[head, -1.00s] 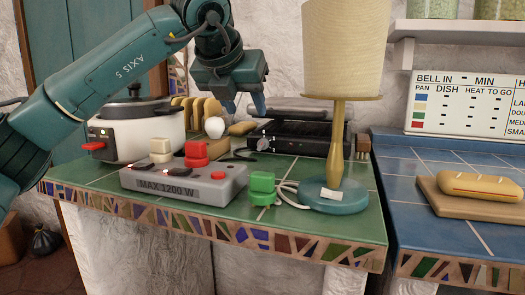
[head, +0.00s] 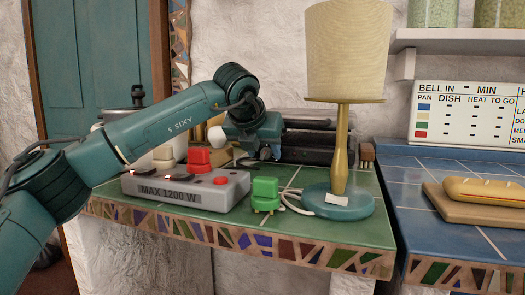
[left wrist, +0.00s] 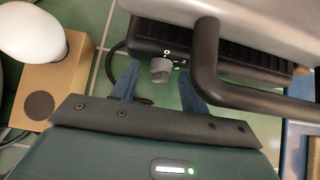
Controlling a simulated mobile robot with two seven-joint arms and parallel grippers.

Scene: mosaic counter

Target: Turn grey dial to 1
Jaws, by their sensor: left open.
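The grey dial (left wrist: 161,68) sits on the front of a black grill (left wrist: 145,38), which also shows behind my gripper in the head view (head: 310,140). White marks are printed beside the dial; one looks like a 0, and the others are too small to read. My left gripper (left wrist: 159,88) is open, with its two blue fingers pointing at the grill front. The dial lies between and just beyond the fingertips, with no clear contact. In the head view my left gripper (head: 262,157) is low in front of the grill and hides the dial. My right gripper is not in view.
A grey power strip (head: 185,188) with plugs, a green plug (head: 265,193) and a lamp (head: 338,200) stand on the green counter near my arm. A wooden block with a white bulb (left wrist: 32,32) is left of my gripper. The grill's dark handle (left wrist: 208,65) arches close to the right finger.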

